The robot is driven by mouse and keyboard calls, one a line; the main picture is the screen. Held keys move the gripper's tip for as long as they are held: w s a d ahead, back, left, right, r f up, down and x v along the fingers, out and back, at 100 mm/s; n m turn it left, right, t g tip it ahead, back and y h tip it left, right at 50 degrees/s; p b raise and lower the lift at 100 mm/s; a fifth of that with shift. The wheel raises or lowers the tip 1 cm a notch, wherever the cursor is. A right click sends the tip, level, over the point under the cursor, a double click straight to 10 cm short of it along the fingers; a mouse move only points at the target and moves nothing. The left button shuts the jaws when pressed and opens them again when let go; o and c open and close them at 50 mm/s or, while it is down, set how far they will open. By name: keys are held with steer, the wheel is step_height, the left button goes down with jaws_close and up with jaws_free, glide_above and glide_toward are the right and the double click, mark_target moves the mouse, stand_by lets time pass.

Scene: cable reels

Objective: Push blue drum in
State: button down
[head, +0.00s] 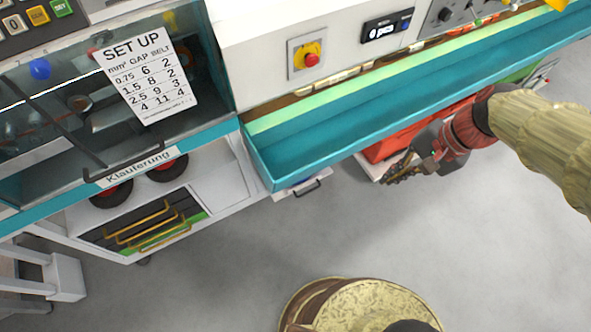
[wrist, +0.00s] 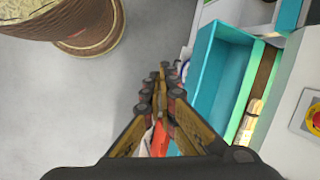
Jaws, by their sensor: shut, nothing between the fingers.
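I cannot clearly make out a blue drum. A small blue and white piece shows at the edge of the teal trough, just beyond my fingertips in the wrist view (wrist: 184,68); most of it is hidden. My gripper (head: 388,177) is shut and empty, low beside the machine's front, below the trough. Its closed fingers also show in the wrist view (wrist: 160,80). A red-orange box (head: 385,149) is under the trough, left of and behind my gripper, partly hidden.
The long teal trough (head: 258,160) juts out from the white machine (head: 250,60) above my gripper. A drawer handle (head: 307,187) is under its left end. A large reel (head: 375,305) stands on the floor in front. The grey floor (head: 300,235) between is clear.

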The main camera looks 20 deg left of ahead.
steer(key=w+a+f+m+g+y, duration=0.25)
steer(key=a+f+m, duration=0.3)
steer(key=f, duration=0.45)
steer(key=w+a+f+m+g+y+p, duration=0.1)
steer(key=w+a+f+m+y, duration=0.1)
steer(key=a+f+m+y, duration=0.65)
steer(key=w+a+f+m+g+h, duration=0.15)
steer(key=a+f, duration=0.35)
steer(key=f, duration=0.7)
steer(key=w+a+f+m+t+y, duration=0.1)
steer(key=w+f+m+t+y, duration=0.15)
steer(key=f+m+t, duration=0.55)
steer(key=w+f+m+t+y, duration=0.1)
steer(key=w+f+m+t, duration=0.25)
steer(key=f+m, duration=0.85)
steer(key=w+b+x, duration=0.2)
steer(key=b+x, duration=0.1)
steer(key=x, duration=0.9)
steer(key=shift+d, duration=0.1)
